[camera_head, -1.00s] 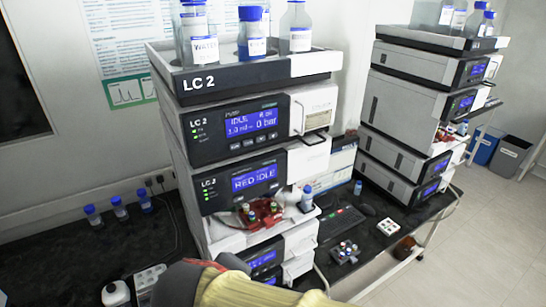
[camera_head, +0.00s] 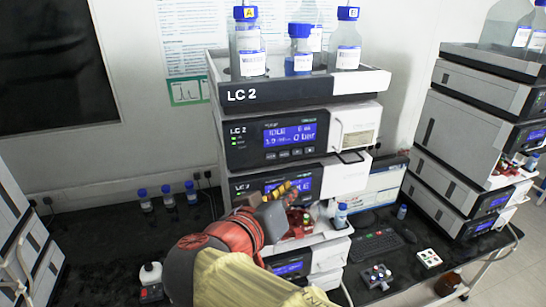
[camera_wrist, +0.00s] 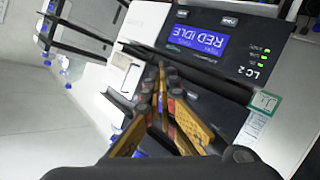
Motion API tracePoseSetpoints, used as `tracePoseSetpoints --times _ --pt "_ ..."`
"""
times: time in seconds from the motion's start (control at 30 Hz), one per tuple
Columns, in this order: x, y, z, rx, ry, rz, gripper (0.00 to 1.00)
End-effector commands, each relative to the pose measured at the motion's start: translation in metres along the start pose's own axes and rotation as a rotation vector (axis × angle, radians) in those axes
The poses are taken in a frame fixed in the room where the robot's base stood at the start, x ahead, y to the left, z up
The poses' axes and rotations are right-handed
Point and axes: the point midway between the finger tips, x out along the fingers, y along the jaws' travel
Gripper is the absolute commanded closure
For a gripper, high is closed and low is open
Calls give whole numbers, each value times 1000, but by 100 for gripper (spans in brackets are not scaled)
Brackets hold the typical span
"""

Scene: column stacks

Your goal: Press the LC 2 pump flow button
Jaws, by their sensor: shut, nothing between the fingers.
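The LC 2 pump module (camera_head: 240,150) is the upper unit under the bottle tray, with a blue display (camera_head: 290,133) reading IDLE and 0 bar. A row of small dark buttons (camera_head: 283,154) sits under that display; their labels are too small to read. My gripper (camera_head: 290,188) is shut and empty, with yellow-orange fingers. In the head view it is below the button row, in front of the second LC 2 unit and partly covering its display. In the wrist view, the shut fingers (camera_wrist: 164,78) appear beside the upside-down RED IDLE display (camera_wrist: 199,38); contact cannot be told.
A red vial rack (camera_head: 300,222) and a small blue-capped bottle (camera_head: 341,215) stand close below my gripper. Blue-capped bottles (camera_head: 300,48) stand in the top tray (camera_head: 290,93). A second instrument stack (camera_head: 465,130) is at right. Several small bottles stand on the dark bench at left.

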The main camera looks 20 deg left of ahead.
Motion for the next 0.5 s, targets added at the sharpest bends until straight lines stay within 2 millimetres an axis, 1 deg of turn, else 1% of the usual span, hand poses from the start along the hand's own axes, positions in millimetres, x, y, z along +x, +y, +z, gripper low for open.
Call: tracePoseSetpoints --times 0.13,0.27,0.5 --pt "0 0 0 -2 -1 0 100" --pt "4 -2 -5 -3 -1 1 100" --pt "23 -15 -21 -6 -3 2 100"
